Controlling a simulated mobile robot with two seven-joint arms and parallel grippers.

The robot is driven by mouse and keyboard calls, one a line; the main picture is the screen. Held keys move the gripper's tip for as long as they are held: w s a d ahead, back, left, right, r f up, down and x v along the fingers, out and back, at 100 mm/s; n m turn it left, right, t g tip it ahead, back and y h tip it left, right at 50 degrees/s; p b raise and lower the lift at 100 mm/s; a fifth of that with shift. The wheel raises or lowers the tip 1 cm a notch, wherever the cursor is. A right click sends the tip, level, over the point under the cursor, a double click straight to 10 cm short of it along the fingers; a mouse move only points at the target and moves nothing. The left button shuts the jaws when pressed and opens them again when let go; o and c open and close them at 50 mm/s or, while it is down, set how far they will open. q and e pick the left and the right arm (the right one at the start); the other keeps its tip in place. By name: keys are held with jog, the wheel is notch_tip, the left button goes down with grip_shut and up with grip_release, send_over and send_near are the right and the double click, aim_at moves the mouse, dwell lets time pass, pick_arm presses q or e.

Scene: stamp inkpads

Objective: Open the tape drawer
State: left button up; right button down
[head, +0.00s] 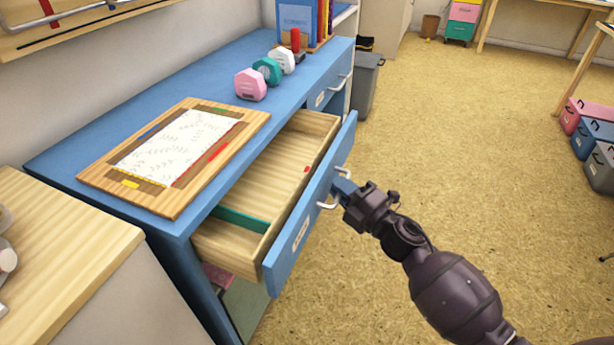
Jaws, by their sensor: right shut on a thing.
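A wide drawer with a blue front (312,205) and a pale wooden inside (275,160) stands pulled out of the blue desk (215,75). Its front carries a white label too small to read, so I cannot tell if it is the tape drawer. My right gripper (345,189) is shut on the drawer's pale handle (329,205), in front of the drawer. The gripper hides the middle of the handle. A green strip (241,220) lies in the drawer's near end, and a small red spot shows at its inner front wall. My left gripper is out of view.
A wooden board with a patterned sheet (175,145) lies on the desk. Pink, teal and white pieces (250,85) stand farther back, near books (298,18). A second, shut drawer (328,90) is beyond. A grey bin (365,80) stands past the desk.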

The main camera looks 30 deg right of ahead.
pick_arm(q)
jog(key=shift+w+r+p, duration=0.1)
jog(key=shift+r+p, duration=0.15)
jog(key=shift+p, duration=0.2)
pick_arm(e)
jog(key=s+d, duration=0.8)
jog(key=s, duration=0.3)
jog(key=shift+d, duration=0.25)
jog(key=c, duration=1.5)
grip_release()
jog(key=shift+w, duration=0.1)
jog(key=shift+o, duration=0.2)
pick_arm(q)
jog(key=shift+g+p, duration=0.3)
jog(key=shift+p, duration=0.3)
pick_arm(e)
jog(key=v, duration=1.1)
